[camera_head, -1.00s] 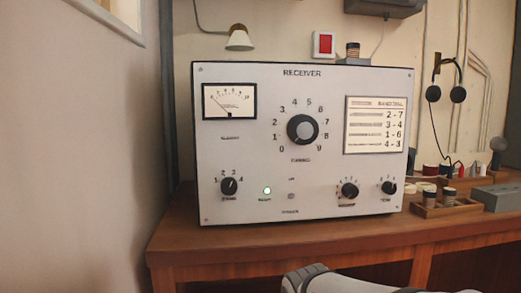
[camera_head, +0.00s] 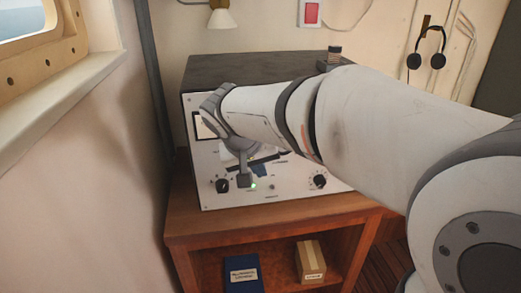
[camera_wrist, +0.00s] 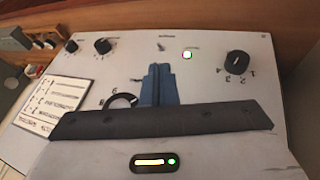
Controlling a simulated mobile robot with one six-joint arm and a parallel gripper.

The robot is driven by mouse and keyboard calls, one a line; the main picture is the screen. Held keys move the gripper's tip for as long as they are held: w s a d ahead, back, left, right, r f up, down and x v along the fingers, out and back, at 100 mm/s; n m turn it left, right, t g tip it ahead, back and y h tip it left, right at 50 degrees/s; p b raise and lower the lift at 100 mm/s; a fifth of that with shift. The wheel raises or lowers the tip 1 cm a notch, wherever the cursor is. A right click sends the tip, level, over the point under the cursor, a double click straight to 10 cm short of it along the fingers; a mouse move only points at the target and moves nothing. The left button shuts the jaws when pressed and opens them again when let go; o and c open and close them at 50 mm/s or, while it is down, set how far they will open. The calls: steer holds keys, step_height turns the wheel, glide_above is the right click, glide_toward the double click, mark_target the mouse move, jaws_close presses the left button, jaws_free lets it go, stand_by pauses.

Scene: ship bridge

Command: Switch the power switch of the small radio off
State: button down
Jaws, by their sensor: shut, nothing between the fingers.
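The small radio is a white-fronted receiver (camera_head: 225,192) with a dark top, standing on a wooden desk. Its front also shows in the wrist view (camera_wrist: 225,85), upside down. The power switch (camera_wrist: 161,47) is a small toggle beside a lit green lamp (camera_wrist: 187,55). In the head view the switch (camera_head: 272,186) is a tiny spot right of the green lamp (camera_head: 253,185). My gripper (camera_wrist: 158,68) has its blue fingers shut and empty, in front of the panel, appearing just short of the switch. I cannot tell whether it touches the panel. The arm hides the upper panel.
Knobs flank the switch: one (camera_wrist: 236,62) on the lamp's side and others (camera_wrist: 103,46) on the opposite side. The wooden desk (camera_head: 190,222) has a shelf with a blue book (camera_head: 243,275) and a small box (camera_head: 311,262). A wall stands close on the left.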

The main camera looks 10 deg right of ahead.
mark_target(274, 188)
steer(key=shift+w+a+r, duration=0.1)
steer(key=shift+w+r, duration=0.05)
steer(key=shift+r, duration=0.35)
steer(key=shift+w+a+r, duration=0.1)
steer(key=shift+w+r, duration=0.05)
steer(key=shift+r, duration=0.35)
steer(key=p+x, duration=0.2)
steer(key=x, duration=1.2)
steer(key=shift+w, duration=0.15)
steer(key=shift+d+f+b, duration=0.15)
steer(key=shift+d+b, duration=0.1)
steer(key=shift+b, duration=0.45)
